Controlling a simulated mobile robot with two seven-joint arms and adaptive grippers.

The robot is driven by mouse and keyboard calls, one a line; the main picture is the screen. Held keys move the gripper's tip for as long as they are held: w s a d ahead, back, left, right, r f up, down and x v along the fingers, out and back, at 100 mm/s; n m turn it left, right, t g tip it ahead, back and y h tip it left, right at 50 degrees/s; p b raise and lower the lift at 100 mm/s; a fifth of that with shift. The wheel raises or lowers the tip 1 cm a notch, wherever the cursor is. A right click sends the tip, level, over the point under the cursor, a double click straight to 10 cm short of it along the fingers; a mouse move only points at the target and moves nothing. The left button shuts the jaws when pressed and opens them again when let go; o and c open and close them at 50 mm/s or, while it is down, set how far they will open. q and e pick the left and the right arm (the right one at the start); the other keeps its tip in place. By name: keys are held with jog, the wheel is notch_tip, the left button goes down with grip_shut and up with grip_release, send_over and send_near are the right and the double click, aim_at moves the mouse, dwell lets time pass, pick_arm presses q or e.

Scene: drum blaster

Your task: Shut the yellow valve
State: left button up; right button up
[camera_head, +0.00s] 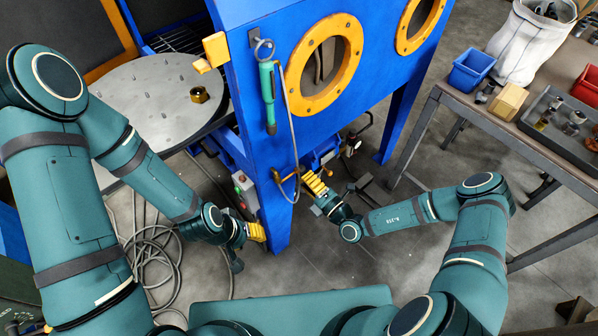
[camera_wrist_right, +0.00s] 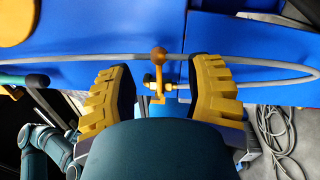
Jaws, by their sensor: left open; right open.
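The yellow valve (camera_wrist_right: 158,86) is on a grey hose against the blue cabinet. In the right wrist view its lever stands upright with a brown ball knob (camera_wrist_right: 159,56) on top. In the head view the valve (camera_head: 286,177) is small, beside the cabinet's front leg. My right gripper (camera_head: 314,183) is just right of it. In the right wrist view its yellow ribbed fingers are open (camera_wrist_right: 160,95), with the valve seen in the gap, and nothing is held. Contact cannot be told. My left gripper (camera_head: 256,232) is open and low, left of the blue leg.
The blue cabinet (camera_head: 250,60) has round orange-rimmed windows. A green-handled tool (camera_head: 268,97) hangs on its front with a hose. A control box with buttons (camera_head: 245,190) is near my left gripper. Cables (camera_head: 152,245) lie on the floor. A workbench (camera_head: 520,135) stands at right.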

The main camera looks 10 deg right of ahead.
jog(key=v, duration=0.7)
jog(key=shift+s+d, duration=0.1)
jog(key=s+a+r+n+g+y, duration=0.2)
jog(key=s+a+n+g+y, duration=0.3)
jog(key=s+a+n+g, duration=0.55)
jog(key=s+d+f+n+g+h, duration=0.1)
jog(key=s+d+n+g+h, duration=0.2)
jog(key=n, duration=0.5)
jog(key=s+d+f+n+g+h, duration=0.1)
jog(key=s+n+g+h, duration=0.1)
jog(key=s+n+g, duration=0.55)
jog(key=w+d+r+n+t+h, duration=0.1)
jog(key=w+d+n+t+h, duration=0.1)
jog(key=n, duration=0.6)
jog(key=w+d+r+n+t+h, duration=0.2)
jog(key=w+n+t+h, duration=0.3)
jog(key=w+n, duration=0.2)
jog(key=shift+w+d+r+n, duration=0.15)
jog(key=shift+w+d+n, duration=0.15)
jog(key=shift+n, duration=0.9)
